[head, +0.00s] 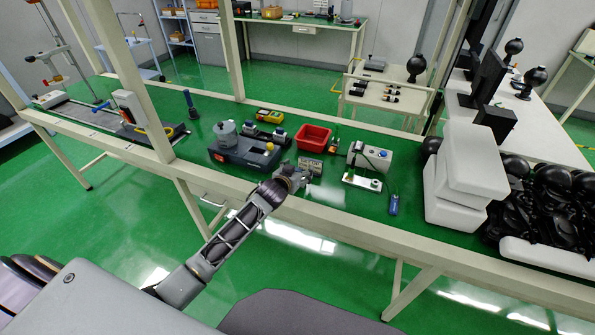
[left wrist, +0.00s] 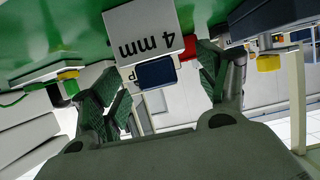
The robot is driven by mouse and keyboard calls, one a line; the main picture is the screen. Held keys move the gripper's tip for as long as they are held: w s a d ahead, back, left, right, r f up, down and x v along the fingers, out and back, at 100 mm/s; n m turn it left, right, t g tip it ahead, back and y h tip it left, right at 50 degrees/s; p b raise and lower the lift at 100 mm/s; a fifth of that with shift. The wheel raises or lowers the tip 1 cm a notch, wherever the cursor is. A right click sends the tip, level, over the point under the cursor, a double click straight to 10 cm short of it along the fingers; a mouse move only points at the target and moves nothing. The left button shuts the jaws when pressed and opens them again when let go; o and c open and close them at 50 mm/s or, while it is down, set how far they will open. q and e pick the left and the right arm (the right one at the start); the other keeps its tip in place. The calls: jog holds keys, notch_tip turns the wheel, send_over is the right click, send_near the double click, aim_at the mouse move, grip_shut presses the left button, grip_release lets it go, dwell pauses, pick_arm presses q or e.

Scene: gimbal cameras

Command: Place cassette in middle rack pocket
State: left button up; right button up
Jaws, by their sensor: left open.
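My left gripper (head: 296,176) is over the front part of the green bench. A small grey block with a pale labelled face (head: 311,166) stands just beyond its fingertips. In the left wrist view, where the scene appears upside down, the green-padded fingers are spread apart (left wrist: 158,88). A light block marked "4 mm" (left wrist: 145,32) and a dark blue rectangular piece with a pale rim (left wrist: 155,73) show between and beyond them, with no visible grip on either. I cannot tell which piece is the cassette or make out the rack's pockets. My right gripper is not in view.
A dark device with a grey cylinder (head: 240,150) stands left of the gripper. A red bin (head: 313,137) is behind, and a white device (head: 370,157) and a blue item (head: 394,204) are right. White foam blocks (head: 465,175) stand farther right. A frame post rises at left.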

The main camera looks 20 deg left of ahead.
pick_arm(q)
jog(key=shift+r, duration=0.15)
jog(key=v, duration=1.2)
dwell(0.4)
dwell(0.4)
